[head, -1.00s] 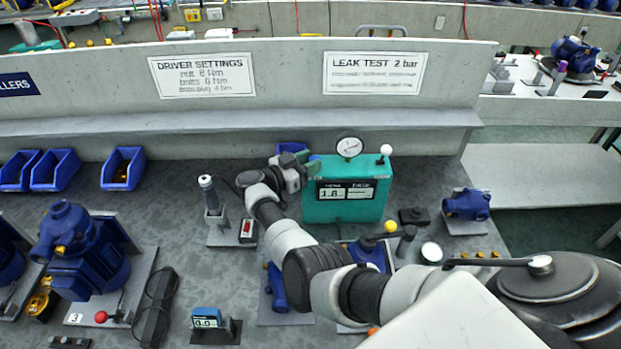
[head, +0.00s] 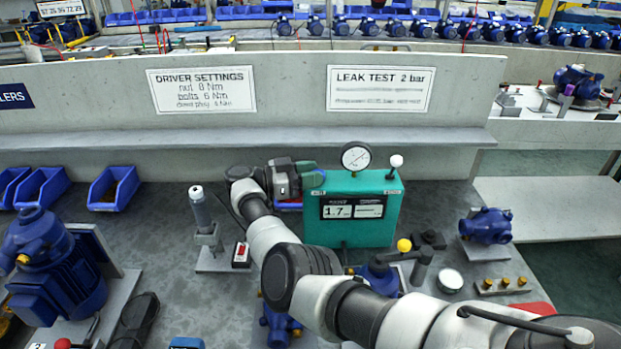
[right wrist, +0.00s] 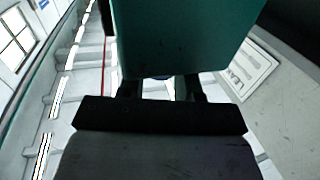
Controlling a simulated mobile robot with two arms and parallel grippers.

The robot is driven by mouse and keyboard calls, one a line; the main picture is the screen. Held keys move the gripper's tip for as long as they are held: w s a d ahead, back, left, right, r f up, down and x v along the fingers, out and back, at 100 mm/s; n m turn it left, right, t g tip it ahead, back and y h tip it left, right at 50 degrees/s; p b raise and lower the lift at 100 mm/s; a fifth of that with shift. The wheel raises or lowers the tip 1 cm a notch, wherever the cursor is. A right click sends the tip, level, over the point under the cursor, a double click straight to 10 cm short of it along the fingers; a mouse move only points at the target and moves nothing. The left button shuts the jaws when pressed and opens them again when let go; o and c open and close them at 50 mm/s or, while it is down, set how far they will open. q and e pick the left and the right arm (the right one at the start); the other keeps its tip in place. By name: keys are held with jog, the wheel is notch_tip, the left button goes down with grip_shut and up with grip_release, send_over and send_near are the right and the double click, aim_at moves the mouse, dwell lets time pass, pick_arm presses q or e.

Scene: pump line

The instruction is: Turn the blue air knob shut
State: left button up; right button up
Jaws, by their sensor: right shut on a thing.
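The teal leak test box (head: 350,233) stands on the bench with a round dial gauge (head: 356,157) and a white-topped post (head: 395,163) on top. Its left display (head: 337,211) reads 1.7. My right gripper (head: 312,179) is at the box's upper left side, shut on the blue air knob. In the right wrist view only a thin blue sliver of the knob (right wrist: 160,77) shows between the fingers, under the teal box. The rest of the knob is hidden, so its turn angle cannot be told. My left gripper is out of view.
A grey driver (head: 200,208) stands upright left of my arm. A yellow-knobbed lever (head: 404,245) is close in front of the box. A blue pump housing (head: 487,226) sits at right. Blue bins (head: 113,188) line the back left. A grey wall (head: 290,100) rises behind.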

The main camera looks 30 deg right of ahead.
jog(key=shift+r, duration=0.1)
jog(key=o, duration=0.9)
jog(key=r+p, duration=0.5)
jog(key=shift+s+d, duration=0.15)
jog(key=shift+s, duration=0.05)
jog(key=s+d+r+p, duration=0.1)
jog(key=s+r+p, duration=0.1)
jog(key=p, duration=0.5)
jog(key=s+d+r+p, duration=0.2)
jog(key=s+p, duration=0.2)
jog(key=p, duration=0.3)
jog(key=s+d+r+p, duration=0.2)
jog(key=s+p, duration=0.2)
jog(key=p, duration=0.3)
jog(key=shift+d, duration=0.2)
jog(key=shift+w, duration=0.1)
